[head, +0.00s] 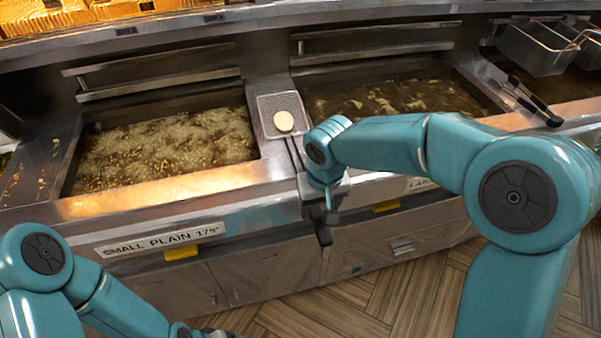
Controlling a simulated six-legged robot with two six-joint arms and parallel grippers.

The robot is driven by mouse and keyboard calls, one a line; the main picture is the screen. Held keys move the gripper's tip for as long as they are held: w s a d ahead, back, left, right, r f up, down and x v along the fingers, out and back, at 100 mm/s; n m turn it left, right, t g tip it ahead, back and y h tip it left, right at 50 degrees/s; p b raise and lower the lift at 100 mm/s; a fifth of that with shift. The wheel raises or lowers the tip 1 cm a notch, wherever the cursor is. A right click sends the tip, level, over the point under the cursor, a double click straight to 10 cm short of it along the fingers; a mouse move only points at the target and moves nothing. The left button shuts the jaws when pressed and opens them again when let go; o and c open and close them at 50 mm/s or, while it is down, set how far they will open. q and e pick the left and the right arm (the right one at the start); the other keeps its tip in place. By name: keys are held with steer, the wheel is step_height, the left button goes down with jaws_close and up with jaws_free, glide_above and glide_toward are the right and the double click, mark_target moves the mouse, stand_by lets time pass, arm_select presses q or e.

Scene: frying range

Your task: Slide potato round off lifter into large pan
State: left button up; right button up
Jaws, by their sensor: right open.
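A pale potato round (284,121) lies on the perforated metal plate of the lifter (279,103). The lifter rests on the divider between the two oil pans, its handle running toward the front edge. The large pan (400,98), on the right, holds brown bubbling oil with pale foam. My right gripper (327,222) is open, pointing down in front of the range near the lifter's handle end. I cannot tell whether it touches the handle. My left gripper (207,333) is barely visible at the bottom edge, and its jaws cannot be made out.
A second pan (165,150) of foaming oil is on the left, above a "SMALL PLAIN 179°" label (160,239). My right arm covers part of the large pan's front edge and its label. Wire baskets (538,48) and a black-handled tool (530,98) are at the right.

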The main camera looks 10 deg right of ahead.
mark_target(318, 216)
steer(key=f+b, duration=0.2)
steer(key=f, duration=0.1)
steer(key=f+b, duration=0.1)
steer(key=f, duration=0.1)
steer(key=shift+w+f+b, duration=0.25)
steer(key=shift+w+b, duration=0.05)
steer(key=shift+w, duration=0.1)
jaws_close()
step_height(318, 216, up, 12)
steer(key=p, duration=0.8)
steer(key=shift+p, duration=0.4)
steer(key=shift+r, duration=0.1)
